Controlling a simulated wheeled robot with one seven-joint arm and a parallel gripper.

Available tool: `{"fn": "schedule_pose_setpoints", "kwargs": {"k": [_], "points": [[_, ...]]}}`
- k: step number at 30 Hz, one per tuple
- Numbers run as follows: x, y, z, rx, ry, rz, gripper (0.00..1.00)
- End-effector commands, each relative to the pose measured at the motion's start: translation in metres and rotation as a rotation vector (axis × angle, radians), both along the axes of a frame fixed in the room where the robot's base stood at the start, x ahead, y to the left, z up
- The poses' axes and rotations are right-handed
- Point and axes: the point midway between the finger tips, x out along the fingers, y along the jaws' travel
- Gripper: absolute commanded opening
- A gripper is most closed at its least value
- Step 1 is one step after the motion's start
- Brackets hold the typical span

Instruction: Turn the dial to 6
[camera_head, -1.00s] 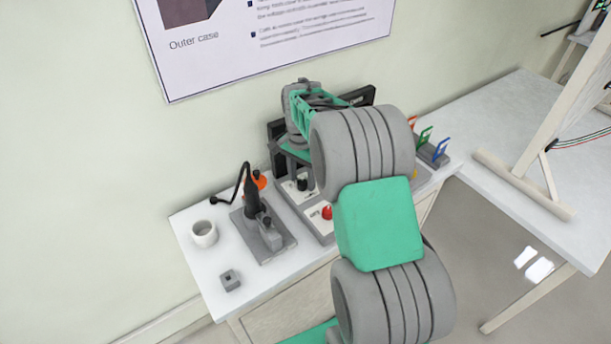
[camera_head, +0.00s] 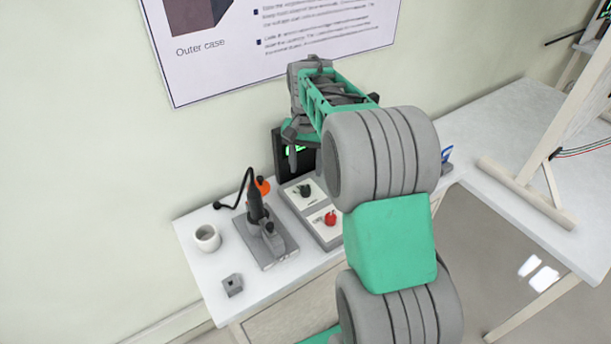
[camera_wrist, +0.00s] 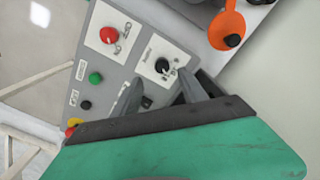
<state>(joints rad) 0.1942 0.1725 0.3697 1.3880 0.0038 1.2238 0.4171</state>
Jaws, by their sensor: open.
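A black dial (camera_head: 304,190) on a white plate sits on the grey control panel (camera_head: 316,206). In the wrist view the dial (camera_wrist: 162,66) lies just beyond my fingertips, with small markings too fine to read. A red knob (camera_head: 330,218) is on a neighbouring white plate; it also shows in the wrist view (camera_wrist: 108,35). My gripper (camera_wrist: 160,80) is open and empty, its two fingers spread above the panel, apart from the dial. In the head view my arm hides part of the panel.
A grey fixture with a black upright tool (camera_head: 257,208) stands left of the panel, near an orange part (camera_head: 262,186). A white cup (camera_head: 207,238) and a small grey block (camera_head: 232,285) are farther left. A dark display (camera_head: 292,165) stands behind the panel.

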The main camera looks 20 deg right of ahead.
Motion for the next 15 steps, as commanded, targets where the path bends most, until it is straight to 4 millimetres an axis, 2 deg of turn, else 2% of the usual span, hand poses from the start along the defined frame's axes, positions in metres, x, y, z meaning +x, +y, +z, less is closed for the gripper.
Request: {"fn": "schedule_pose_setpoints", "kwargs": {"k": [1,4,8,15], "points": [[0.002,0.001,-0.001,0.001,-0.007,0.101,0.50],[0.003,0.000,-0.002,0.000,-0.012,0.234,0.50],[0.003,0.000,-0.015,0.002,-0.009,0.259,0.50],[0.002,0.001,-0.060,0.002,-0.009,0.256,0.50]]}}
